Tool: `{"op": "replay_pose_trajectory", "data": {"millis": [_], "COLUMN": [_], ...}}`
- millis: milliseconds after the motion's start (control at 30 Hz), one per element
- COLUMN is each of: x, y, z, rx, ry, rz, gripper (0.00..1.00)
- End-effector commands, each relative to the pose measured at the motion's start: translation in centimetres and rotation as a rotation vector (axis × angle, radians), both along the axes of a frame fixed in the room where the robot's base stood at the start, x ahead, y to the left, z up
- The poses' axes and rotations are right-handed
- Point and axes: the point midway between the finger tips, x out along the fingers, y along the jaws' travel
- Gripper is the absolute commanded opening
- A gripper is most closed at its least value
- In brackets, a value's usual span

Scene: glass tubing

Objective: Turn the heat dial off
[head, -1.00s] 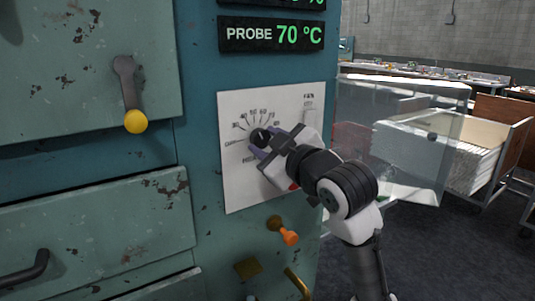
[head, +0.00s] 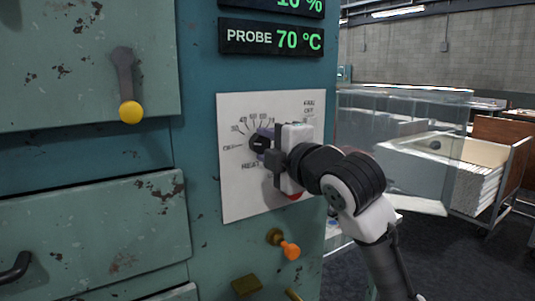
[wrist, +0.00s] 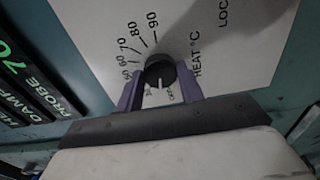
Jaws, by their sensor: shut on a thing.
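The heat dial (head: 258,143) is a black round knob on a white panel (head: 240,200) with a printed scale and an OFF mark at its left. In the wrist view the dial (wrist: 160,72) sits between my two purple fingers. A pale pointer line on it points down towards my gripper, close to the OFF label (wrist: 173,96); I cannot tell if it is exactly on OFF. My gripper (head: 262,144) comes from the right and is shut on the dial. It hides the panel's right part in the head view.
A black display (head: 272,38) above reads PROBE 70 °C. An orange-tipped knob (head: 290,250) juts out below the panel. A yellow-ended lever (head: 128,95) hangs at left.

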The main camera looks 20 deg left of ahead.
Motion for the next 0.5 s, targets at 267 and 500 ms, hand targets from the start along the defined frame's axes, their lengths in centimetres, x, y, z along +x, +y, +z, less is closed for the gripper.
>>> {"op": "replay_pose_trajectory", "data": {"millis": [267, 500], "x": [-0.03, -0.03], "y": [0.01, 0.03], "z": [-0.13, -0.12], "rx": [-0.118, -0.174], "ry": [-0.150, -0.220], "rz": [0.000, 0.001], "gripper": [0.15, 0.15]}}
